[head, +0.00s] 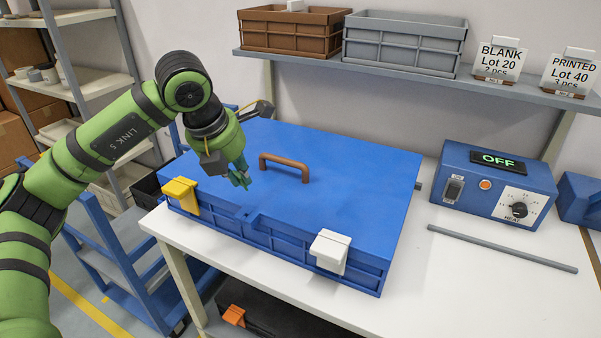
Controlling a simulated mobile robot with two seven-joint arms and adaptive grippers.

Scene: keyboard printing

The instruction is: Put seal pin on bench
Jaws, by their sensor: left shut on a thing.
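My left gripper (243,180) is shut, with its fingertips pointing down above the front left part of the blue case's lid (345,165). What it holds is small and mostly hidden between the teal fingertips; I take it for the seal pin, but its shape is not clear. The case stands closed on the white bench (445,285), with a brown handle (287,166) on its lid. A yellow latch (181,193) is at its left front and a white latch (330,250) at its right front. My right gripper is not in view.
A blue heater box (470,185) reading OFF stands at the right. A grey rod (502,248) lies in front of it. A shelf (385,73) above carries a brown crate (290,32), a grey crate (400,42) and two label stands. The bench's front right is bare.

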